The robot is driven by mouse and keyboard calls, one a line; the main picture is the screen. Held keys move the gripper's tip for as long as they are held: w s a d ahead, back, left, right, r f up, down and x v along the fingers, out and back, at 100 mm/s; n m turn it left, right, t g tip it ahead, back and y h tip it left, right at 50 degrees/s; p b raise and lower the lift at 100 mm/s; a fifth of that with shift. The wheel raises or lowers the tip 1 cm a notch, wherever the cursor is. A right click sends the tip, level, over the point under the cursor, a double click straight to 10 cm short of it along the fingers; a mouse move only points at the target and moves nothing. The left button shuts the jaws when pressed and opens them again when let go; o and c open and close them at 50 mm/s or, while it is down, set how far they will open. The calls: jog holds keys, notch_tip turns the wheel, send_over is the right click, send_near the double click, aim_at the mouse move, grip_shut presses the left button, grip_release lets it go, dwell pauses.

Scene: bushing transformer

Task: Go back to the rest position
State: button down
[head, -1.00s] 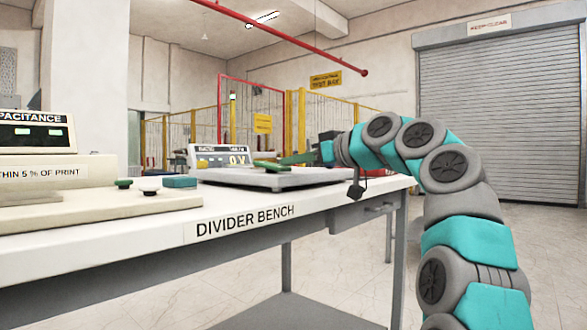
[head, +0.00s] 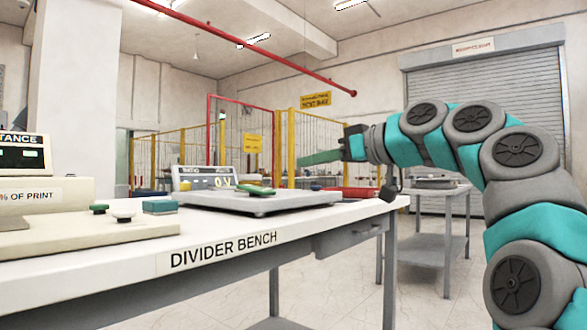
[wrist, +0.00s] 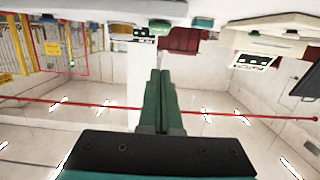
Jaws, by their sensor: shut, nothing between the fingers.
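My gripper (head: 318,158) is raised above the right end of the divider bench (head: 120,262) in the head view, pointing left, clear of the bench top. In the wrist view its two green fingers (wrist: 160,78) lie together, shut with nothing between them. The wrist picture is upside down, with the bench along its top edge. My arm bends up from the lower right of the head view.
A grey plate (head: 262,202) with a green piece (head: 256,190) lies on the bench before a meter reading 0 V (head: 206,177). A board (head: 90,232) with knobs is at left. A second table (head: 440,188), yellow fencing (head: 170,160) and a shutter (head: 490,100) stand behind.

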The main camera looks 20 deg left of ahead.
jog(key=shift+v, duration=0.9)
jog(key=s+d+f+m+g+h, duration=0.1)
jog(key=s+d+f+m+h, duration=0.15)
jog(key=f, duration=0.85)
jog(key=s+d+f+m+g+h, duration=0.1)
jog(key=s+d+f+m+h, duration=0.2)
jog(key=f, duration=0.8)
jog(key=s+d+f+m+g+h, duration=0.1)
jog(key=s+d+f+m+h, duration=0.2)
jog(key=s+f, duration=0.45)
jog(key=s+d+f+m+g+h, duration=0.1)
jog(key=s+d+f+g+h, duration=0.15)
jog(key=s+d+f, duration=0.6)
jog(key=s+d+f+m+g+h, duration=0.1)
jog(key=s+d+f+m+h, duration=0.1)
jog(key=s+d+f, duration=0.5)
jog(key=s+d+f+m+g+h, duration=0.2)
jog(key=s+d+f, duration=0.1)
jog(key=s+f, duration=0.7)
notch_tip(320, 180, up, 12)
jog(key=w+p, duration=0.1)
jog(key=p, duration=1.1)
